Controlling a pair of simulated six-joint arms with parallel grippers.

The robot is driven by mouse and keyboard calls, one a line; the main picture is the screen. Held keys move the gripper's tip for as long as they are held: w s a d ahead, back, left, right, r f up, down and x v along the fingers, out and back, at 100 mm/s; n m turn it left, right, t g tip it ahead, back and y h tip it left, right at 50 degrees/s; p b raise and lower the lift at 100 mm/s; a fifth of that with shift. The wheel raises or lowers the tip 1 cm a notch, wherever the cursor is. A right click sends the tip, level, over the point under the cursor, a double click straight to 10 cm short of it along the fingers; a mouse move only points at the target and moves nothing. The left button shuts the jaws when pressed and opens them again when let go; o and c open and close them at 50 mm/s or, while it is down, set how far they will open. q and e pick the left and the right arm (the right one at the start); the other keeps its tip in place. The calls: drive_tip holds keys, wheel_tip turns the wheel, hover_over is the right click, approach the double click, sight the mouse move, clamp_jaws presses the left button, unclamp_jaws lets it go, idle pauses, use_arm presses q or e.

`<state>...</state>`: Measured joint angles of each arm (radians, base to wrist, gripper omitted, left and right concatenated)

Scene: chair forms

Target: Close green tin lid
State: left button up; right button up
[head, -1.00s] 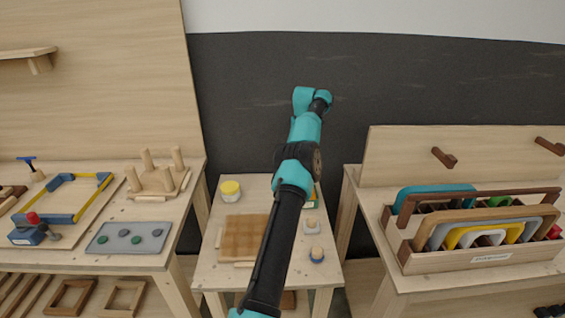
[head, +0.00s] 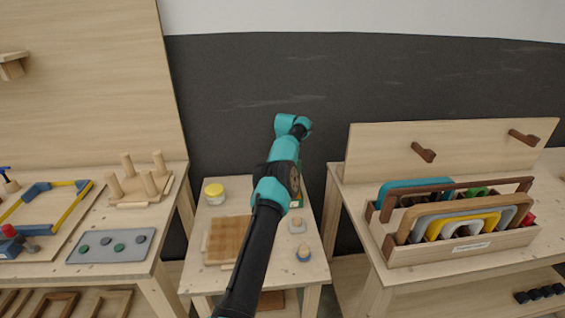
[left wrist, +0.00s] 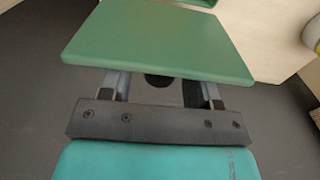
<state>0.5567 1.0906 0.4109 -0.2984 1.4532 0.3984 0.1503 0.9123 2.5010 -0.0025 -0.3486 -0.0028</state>
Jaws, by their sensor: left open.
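A flat green panel, which looks like the tin lid (left wrist: 160,40), fills the upper middle of the left wrist view. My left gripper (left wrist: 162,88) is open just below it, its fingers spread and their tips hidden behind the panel. Whether they touch it I cannot tell. A second green edge, perhaps the tin (left wrist: 203,2), shows at the top of that view. In the head view a green sliver, likely part of the tin (head: 299,198), shows beside my arm on the small middle table. My arm covers the rest, and its fingers do not show there.
The small middle table (head: 210,275) also bears a yellow-lidded jar (head: 214,193), a checked wooden board (head: 228,240) and two small knobbed pieces (head: 303,253). Tables with toys stand on both sides. A dark wall (head: 240,90) is behind.

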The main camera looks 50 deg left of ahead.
use_arm(q)
drive_tip(key=shift+c, duration=0.3)
clamp_jaws()
drive_tip(key=shift+d, duration=0.1)
idle(0.4)
